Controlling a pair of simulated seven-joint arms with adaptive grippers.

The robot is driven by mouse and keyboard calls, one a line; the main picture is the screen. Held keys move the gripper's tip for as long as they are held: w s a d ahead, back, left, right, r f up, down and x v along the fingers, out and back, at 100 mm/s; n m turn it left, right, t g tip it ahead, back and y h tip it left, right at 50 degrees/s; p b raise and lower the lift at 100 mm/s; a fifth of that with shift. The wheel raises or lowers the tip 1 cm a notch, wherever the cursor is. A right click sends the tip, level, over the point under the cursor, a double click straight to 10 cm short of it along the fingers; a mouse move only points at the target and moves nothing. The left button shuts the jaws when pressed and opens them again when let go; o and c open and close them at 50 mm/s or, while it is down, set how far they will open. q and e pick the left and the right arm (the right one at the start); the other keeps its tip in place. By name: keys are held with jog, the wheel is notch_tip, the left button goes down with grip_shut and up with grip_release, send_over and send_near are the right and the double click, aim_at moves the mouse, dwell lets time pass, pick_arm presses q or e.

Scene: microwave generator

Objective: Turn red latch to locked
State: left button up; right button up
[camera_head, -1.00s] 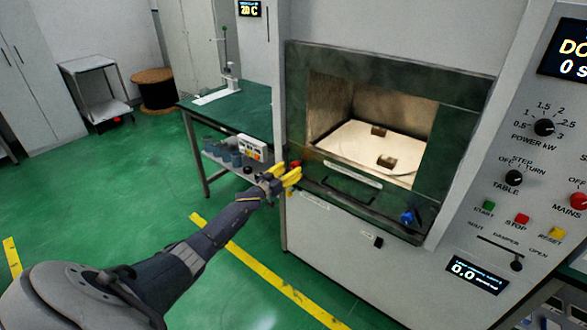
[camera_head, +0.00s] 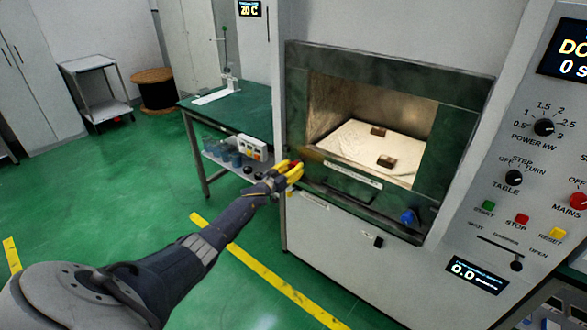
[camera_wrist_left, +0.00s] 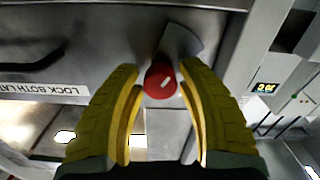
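The red latch (camera_wrist_left: 161,82) is a round red knob with a short white mark, in the middle of the left wrist view. It sits on the grey-green front of the oven near a pale curved plate (camera_wrist_left: 181,42). My left gripper (camera_wrist_left: 161,66) has its yellow fingers on either side of the knob, open, with narrow gaps; I see no clear contact. In the head view the left gripper (camera_head: 290,171) is at the lower left corner of the oven door frame and mostly hides the latch. My right gripper is not in view.
A blue latch (camera_head: 407,216) is at the lower right of the oven opening. The lit chamber holds a pale plate (camera_head: 360,142) with two brown blocks. A control panel (camera_head: 530,170) stands to the right. A green bench (camera_head: 240,106) is behind the gripper; open floor lies left.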

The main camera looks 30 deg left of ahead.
pick_arm(q)
grip_shut()
jog(key=m, duration=0.4)
jog(key=shift+f+m, duration=0.1)
jog(key=shift+m, duration=0.3)
jog(key=m, duration=0.4)
jog(key=shift+m, duration=0.3)
jog(key=m, duration=0.4)
jog(key=shift+a, duration=0.1)
jog(key=shift+m, duration=2.2)
jog(key=shift+a, duration=0.1)
